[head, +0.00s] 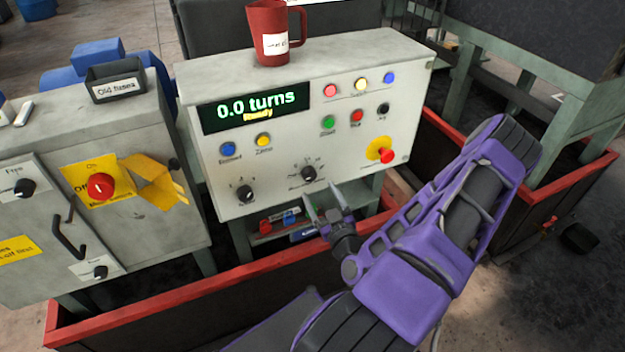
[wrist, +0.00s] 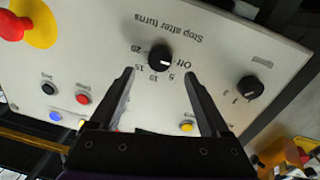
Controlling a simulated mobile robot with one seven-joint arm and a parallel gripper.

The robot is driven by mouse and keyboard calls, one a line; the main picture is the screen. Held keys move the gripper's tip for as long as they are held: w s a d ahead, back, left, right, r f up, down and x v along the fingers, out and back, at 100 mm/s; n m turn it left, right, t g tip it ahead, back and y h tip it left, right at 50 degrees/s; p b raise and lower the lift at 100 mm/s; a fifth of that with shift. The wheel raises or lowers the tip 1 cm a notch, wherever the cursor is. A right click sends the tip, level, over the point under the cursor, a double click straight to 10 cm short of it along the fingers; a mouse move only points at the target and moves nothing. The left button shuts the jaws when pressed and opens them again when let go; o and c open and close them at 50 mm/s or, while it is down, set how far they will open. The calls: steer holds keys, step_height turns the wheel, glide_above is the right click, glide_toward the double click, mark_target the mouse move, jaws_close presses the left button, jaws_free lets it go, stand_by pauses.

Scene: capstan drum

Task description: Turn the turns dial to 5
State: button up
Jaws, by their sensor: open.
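The turns dial is a black knob on the pale control panel, seen in the head view (head: 308,174) at the panel's lower middle. In the wrist view the knob (wrist: 160,58) has upside-down "Stop after turns" lettering and a scale around it. Its white mark appears to point toward "Off". My gripper (head: 321,191) is open, its fingertips just below and right of the dial in the head view. In the wrist view the open fingers (wrist: 159,75) lie either side of the dial's scale, with nothing between them; contact is not visible.
A second black knob (head: 245,194) is left of the dial. The display (head: 256,106) reads "0.0 turns". A red emergency button (head: 386,155) is to the right. A red mug (head: 270,40) stands on top. Red-rimmed barriers (head: 200,293) run below the panel.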

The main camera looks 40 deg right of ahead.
mark_target(311, 177)
steer(key=x, duration=0.6)
jaws_close()
stand_by(0.3)
